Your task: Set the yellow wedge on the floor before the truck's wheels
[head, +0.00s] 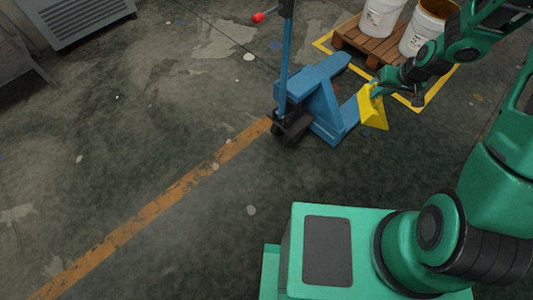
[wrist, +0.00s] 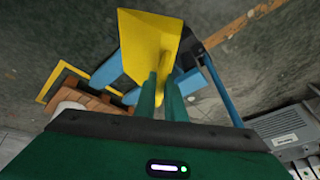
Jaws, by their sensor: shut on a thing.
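The yellow wedge (head: 372,107) is held in my gripper (head: 374,90), to the right of the truck in the head view. In the wrist view the wedge (wrist: 148,45) stands out beyond the two green fingers of my gripper (wrist: 160,85), which are shut on it. The blue pallet truck (head: 318,97) stands on the floor with its handle upright. Its dark wheels (head: 291,127) are at its front end, near the orange floor line. The wedge overlaps the truck's forks in view; I cannot tell its exact height above them. The truck (wrist: 190,80) is partly hidden behind the wedge in the wrist view.
A wooden pallet (head: 372,42) with white buckets (head: 381,17) stands inside a yellow floor outline at the top right. A worn orange line (head: 150,208) crosses the floor. A grey cabinet (head: 80,18) is at the top left. The floor left of the truck is clear.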

